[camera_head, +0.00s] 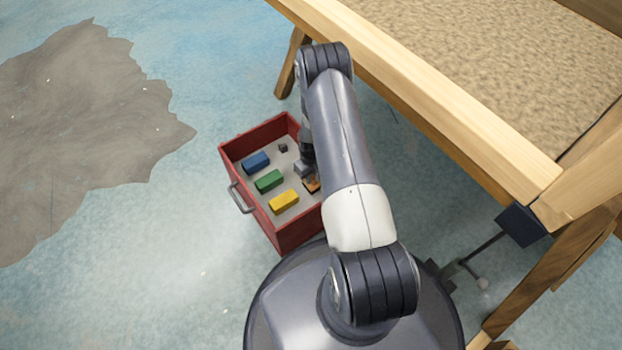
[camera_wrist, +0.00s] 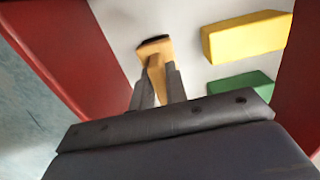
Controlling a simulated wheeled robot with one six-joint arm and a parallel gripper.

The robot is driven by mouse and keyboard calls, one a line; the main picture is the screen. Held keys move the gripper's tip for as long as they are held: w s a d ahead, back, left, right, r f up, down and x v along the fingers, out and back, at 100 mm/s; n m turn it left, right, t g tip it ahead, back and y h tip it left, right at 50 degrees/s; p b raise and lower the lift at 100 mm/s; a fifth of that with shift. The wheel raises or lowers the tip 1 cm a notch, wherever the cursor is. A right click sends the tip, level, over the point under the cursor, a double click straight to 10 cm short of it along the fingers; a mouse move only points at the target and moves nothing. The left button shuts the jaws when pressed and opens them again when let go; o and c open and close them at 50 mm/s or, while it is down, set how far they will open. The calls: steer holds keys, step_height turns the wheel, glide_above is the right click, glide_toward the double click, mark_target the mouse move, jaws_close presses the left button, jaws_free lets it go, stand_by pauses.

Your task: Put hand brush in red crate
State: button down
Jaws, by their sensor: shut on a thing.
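The red crate (camera_head: 262,213) stands on the floor beside the wooden bench, and its red wall also shows in the wrist view (camera_wrist: 75,50). My gripper (camera_wrist: 158,85) is inside the crate's outline, pointing down over its pale floor. Its fingers are shut on the wooden hand brush (camera_wrist: 154,52), whose light wood shows between and beyond the fingertips. In the head view a small orange-brown part of the brush (camera_head: 312,184) shows beside my arm. My arm hides the right side of the crate. I cannot tell whether the brush touches the crate floor.
In the crate lie a blue block (camera_head: 256,162), a green block (camera_head: 269,181), a yellow block (camera_head: 284,200) and a small dark piece (camera_head: 283,147). A metal handle (camera_head: 240,198) is on the crate's left side. The wooden bench (camera_head: 440,100) rises close on the right.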

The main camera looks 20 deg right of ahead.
steer(key=shift+f, duration=0.45)
steer(key=shift+f, duration=0.1)
steer(key=shift+f, duration=0.15)
steer(key=c, duration=1.4)
jaws_free()
steer(key=shift+r, duration=0.2)
step_height(320, 180, up, 12)
steer(key=p, duration=0.4)
